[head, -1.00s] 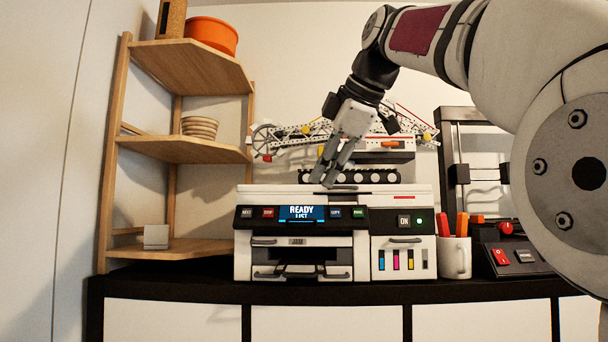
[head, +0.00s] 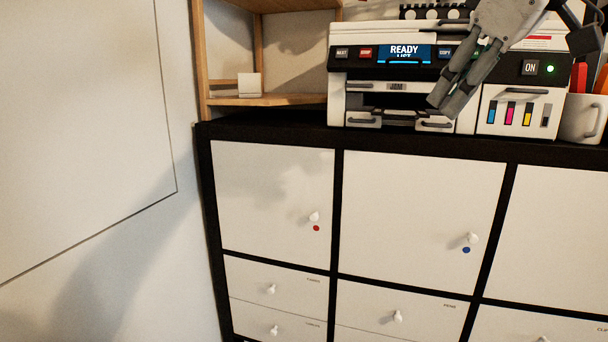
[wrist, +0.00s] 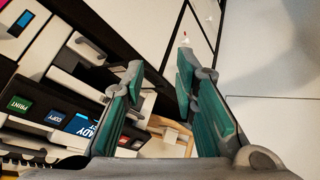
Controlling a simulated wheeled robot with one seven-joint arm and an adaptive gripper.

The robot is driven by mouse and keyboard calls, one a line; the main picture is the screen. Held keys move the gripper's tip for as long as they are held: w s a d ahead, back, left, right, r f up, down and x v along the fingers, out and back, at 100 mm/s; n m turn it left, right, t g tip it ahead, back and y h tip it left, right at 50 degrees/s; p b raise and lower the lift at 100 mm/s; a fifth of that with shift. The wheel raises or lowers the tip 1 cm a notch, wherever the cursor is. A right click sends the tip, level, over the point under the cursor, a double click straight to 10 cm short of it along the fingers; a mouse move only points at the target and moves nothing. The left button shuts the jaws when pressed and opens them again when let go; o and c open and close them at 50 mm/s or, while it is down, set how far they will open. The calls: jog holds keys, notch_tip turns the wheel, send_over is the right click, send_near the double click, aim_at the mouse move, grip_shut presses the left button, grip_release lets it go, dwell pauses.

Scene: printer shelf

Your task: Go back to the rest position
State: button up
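My gripper (head: 446,105) hangs in front of the printer (head: 390,72), fingers pointing down and left. In the wrist view my gripper (wrist: 160,66) has its two green-padded fingers spread with nothing between them, so it is open and empty. The printer's screen reads READY, and its ON button has a green light beside it. My gripper covers part of the printer's front right of the screen. In the wrist view the printer's button panel (wrist: 50,115) lies left of the fingers.
The printer stands on a black-framed cabinet (head: 338,205) with white doors and drawers. A wooden shelf (head: 275,99) with a small white block (head: 250,85) is at its left. A white mug (head: 583,118) with markers is at the right. A bare wall fills the left.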

jog(key=s+f+m+g+h+b, duration=0.1)
jog(key=s+f+m, duration=0.3)
jog(key=f, duration=0.9)
jog(key=s+a+f+m+g+b, duration=0.1)
jog(key=s+f+m, duration=0.3)
jog(key=s+f, duration=0.6)
notch_tip(320, 180, down, 4)
jog(key=shift+a+f+h, duration=0.1)
jog(key=shift+a+h, duration=0.1)
jog(key=shift+h, duration=0.2)
jog(key=shift+s, duration=0.1)
